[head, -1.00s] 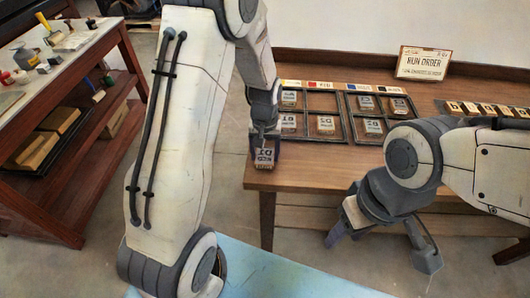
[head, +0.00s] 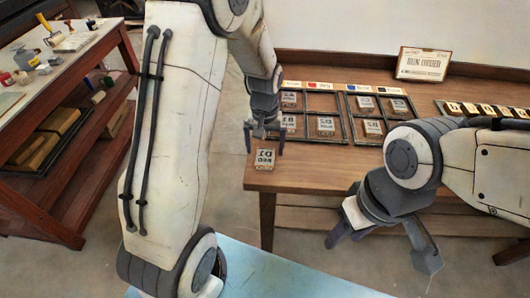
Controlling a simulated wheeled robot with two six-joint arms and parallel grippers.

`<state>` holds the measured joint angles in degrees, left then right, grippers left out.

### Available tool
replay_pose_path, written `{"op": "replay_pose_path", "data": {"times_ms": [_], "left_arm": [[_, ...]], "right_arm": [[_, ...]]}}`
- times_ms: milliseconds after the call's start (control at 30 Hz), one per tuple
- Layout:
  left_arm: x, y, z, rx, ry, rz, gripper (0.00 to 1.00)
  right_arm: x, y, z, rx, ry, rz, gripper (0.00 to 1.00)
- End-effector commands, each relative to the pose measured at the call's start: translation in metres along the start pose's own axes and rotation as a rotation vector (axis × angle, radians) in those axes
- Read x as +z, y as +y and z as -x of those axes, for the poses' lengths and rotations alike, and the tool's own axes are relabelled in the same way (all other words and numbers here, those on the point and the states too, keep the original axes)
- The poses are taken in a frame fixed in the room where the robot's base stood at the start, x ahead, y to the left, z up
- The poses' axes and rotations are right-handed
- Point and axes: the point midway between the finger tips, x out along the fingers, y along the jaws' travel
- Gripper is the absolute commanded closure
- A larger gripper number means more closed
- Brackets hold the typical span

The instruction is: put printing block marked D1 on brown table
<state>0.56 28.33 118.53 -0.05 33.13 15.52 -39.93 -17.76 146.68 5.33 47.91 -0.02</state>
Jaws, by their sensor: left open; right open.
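The printing block marked D1 (head: 265,160) lies flat on the brown table (head: 330,172), near its front left corner, with its label facing up. My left gripper (head: 264,145) is open just behind and above the block, its fingers spread to either side and apart from it as far as I can see. My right gripper (head: 384,245) is open and empty in front of the table's front edge.
Two dark trays (head: 346,130) with several other blocks stand behind the D1 block. A sign (head: 423,64) leans at the back. A rack of blocks (head: 485,109) is at the right. A red-brown shelf unit (head: 75,150) stands at the left.

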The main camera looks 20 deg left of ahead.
Motion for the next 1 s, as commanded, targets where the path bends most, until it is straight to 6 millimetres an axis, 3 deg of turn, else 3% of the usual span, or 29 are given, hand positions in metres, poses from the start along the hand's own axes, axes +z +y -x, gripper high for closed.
{"op": "replay_pose_path", "data": {"times_ms": [100, 300, 467, 567, 667, 800, 900, 1000], "left_arm": [[-0.002, 0.0, 0.03, 0.002, 0.006, 0.0, 0.01], [-0.002, 0.0, 0.068, 0.002, 0.005, 0.0, 0.01], [0.0, 0.001, 0.083, 0.001, 0.002, -0.002, 0.01], [0.013, 0.013, 0.093, 0.005, 0.005, -0.051, 0.01], [0.055, 0.044, 0.108, 0.019, 0.011, -0.198, 0.01], [0.146, 0.077, 0.126, 0.048, 0.018, -0.495, 0.01], [0.203, 0.082, 0.13, 0.067, 0.019, -0.687, 0.01], [0.242, 0.077, 0.129, 0.083, 0.019, -0.825, 0.01]], "right_arm": [[0.0, 0.0, 0.002, 0.0, 0.0, 0.0, 0.5], [0.0, 0.0, 0.004, 0.0, 0.0, 0.0, 0.5], [0.0, 0.0, 0.005, 0.0, 0.0, 0.0, 0.5], [0.0, 0.0, 0.005, 0.0, 0.0, 0.0, 0.5], [0.0, 0.0, 0.005, 0.0, 0.0, 0.0, 0.5], [0.0, 0.0, 0.005, 0.0, 0.0, 0.0, 0.5], [0.0, 0.0, 0.005, 0.0, 0.0, 0.0, 0.5], [0.0, 0.0, 0.005, 0.0, 0.0, 0.0, 0.5]]}}
